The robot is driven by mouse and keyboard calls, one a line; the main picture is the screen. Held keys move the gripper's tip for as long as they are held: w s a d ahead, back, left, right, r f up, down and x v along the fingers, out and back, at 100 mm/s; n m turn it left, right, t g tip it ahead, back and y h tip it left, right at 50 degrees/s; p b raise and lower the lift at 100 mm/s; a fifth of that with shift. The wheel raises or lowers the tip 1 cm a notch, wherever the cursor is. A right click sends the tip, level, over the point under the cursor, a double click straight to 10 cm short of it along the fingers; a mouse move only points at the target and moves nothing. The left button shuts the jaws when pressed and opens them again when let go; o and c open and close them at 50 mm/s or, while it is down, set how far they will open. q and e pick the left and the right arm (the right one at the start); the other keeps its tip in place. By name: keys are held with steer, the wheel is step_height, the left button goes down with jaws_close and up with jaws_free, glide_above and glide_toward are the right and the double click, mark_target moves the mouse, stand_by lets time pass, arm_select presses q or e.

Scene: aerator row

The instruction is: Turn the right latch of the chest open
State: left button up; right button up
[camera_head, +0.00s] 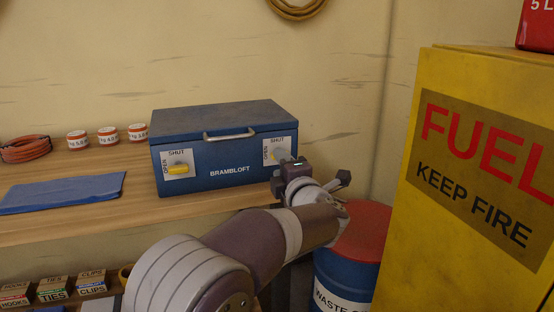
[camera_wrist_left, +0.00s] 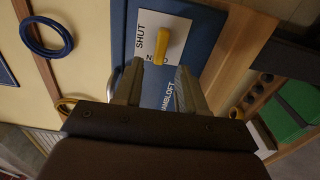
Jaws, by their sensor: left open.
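The blue chest (camera_head: 225,158) stands on the wooden shelf with its lid down. Its right latch has a white plate (camera_head: 268,151) marked SHUT and OPEN. My left gripper (camera_head: 289,168) is in front of this latch and hides part of it. In the left wrist view, the latch's yellow handle (camera_wrist_left: 163,44) lies along the chest's length, just beyond the fingertips. The left gripper (camera_wrist_left: 160,70) is open, with nothing between its fingers. The left latch (camera_head: 179,169) has a yellow handle lying about level. My right gripper is out of view.
A yellow fuel cabinet (camera_head: 480,190) stands close on the right. A blue drum with a red lid (camera_head: 362,232) stands beside my forearm. A blue cloth (camera_head: 62,192), several small tins (camera_head: 108,137) and an orange coil (camera_head: 26,149) lie left of the chest.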

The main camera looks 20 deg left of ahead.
arm_select(q)
steer(key=v, duration=0.8)
steer(key=shift+s+d+p, duration=0.25)
steer(key=shift+s+p, duration=0.05)
steer(key=shift+p, duration=0.15)
